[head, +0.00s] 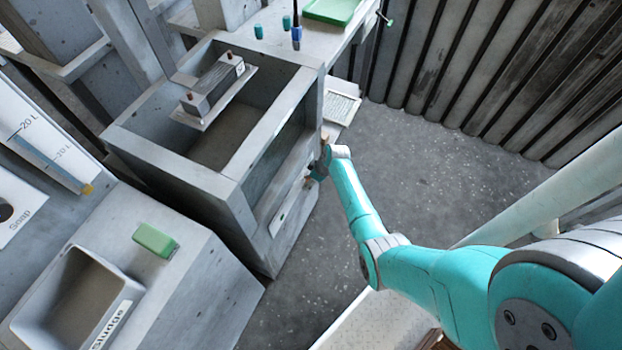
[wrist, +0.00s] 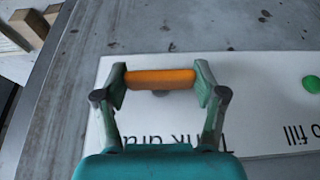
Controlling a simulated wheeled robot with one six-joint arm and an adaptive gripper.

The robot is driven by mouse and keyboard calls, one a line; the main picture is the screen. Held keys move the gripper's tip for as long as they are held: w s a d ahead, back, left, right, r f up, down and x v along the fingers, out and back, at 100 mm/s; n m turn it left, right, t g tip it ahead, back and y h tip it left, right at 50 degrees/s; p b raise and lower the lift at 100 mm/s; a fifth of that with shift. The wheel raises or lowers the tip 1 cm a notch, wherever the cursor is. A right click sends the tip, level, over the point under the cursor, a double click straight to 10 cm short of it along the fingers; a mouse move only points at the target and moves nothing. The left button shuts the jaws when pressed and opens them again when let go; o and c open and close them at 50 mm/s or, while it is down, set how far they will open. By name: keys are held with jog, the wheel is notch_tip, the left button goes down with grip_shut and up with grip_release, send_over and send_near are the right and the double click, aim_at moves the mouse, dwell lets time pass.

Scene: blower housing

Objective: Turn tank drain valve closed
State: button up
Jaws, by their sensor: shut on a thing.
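The tank drain valve handle, an orange bar (wrist: 158,79), lies crosswise in the wrist view over a white label plate (wrist: 125,130). The plate's upside-down lettering partly reads "Tank dra…" and "…o fill"; my gripper hides some of it. My gripper (wrist: 161,76) is shut on the handle, one finger at each end. A dark round spot shows just below the bar. In the head view my gripper (head: 315,171) is at the side wall of the open grey tank (head: 272,125). The handle is too small to make out clearly there.
A green dot (wrist: 311,84) is on the plate's right. A metal box (head: 213,90) sits across the tank's top. A counter with a green block (head: 155,240) and a Sludge bin (head: 35,318) stands at lower left. The floor (head: 430,165) right of the tank is clear.

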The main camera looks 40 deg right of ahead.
dwell(0.4)
jog(key=o, duration=1.1)
jog(key=shift+o, duration=0.2)
jog(key=v, duration=1.2)
